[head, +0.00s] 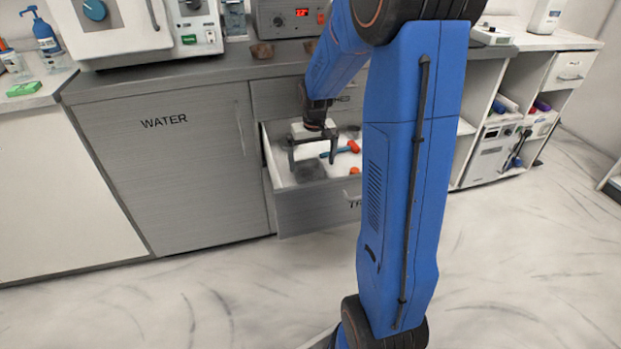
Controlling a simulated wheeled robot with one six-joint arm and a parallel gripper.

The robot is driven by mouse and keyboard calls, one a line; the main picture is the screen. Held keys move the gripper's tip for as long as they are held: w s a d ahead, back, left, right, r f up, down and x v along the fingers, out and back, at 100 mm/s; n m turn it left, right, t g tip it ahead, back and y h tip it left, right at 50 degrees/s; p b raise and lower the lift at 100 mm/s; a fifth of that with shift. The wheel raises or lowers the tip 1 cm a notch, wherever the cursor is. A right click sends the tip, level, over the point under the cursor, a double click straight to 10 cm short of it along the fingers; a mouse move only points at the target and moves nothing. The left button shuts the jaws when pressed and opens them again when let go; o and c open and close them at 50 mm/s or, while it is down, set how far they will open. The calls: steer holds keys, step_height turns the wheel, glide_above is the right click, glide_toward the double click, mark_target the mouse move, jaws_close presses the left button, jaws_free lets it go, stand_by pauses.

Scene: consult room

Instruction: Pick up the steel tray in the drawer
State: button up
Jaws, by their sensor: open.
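The drawer (318,207) stands pulled out of the grey cabinet, below the worktop. My gripper (311,161) is over the left part of the drawer, pointing down. Its two fingers are apart and I see nothing held between them. A dark grey, flat, squarish thing (309,173) lies in the drawer just below the fingers; it may be the steel tray, but it is too small to be sure. Whether the fingers touch it, I cannot tell. My blue arm hides the right part of the drawer.
A blue-handled thing with an orange end (345,149) and another orange piece (354,171) lie in the drawer, right of my gripper. The worktop (200,73) above carries machines. The WATER cabinet door (170,165) is shut at left. The floor (200,300) in front is clear.

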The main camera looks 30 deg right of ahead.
mark_target(310, 177)
steer(key=shift+w+a+f, duration=0.1)
steer(key=shift+w+f, duration=0.05)
steer(key=shift+f, duration=1)
steer(key=shift+w+f, duration=0.1)
steer(key=shift+f, duration=1.05)
steer(key=c, duration=1.1)
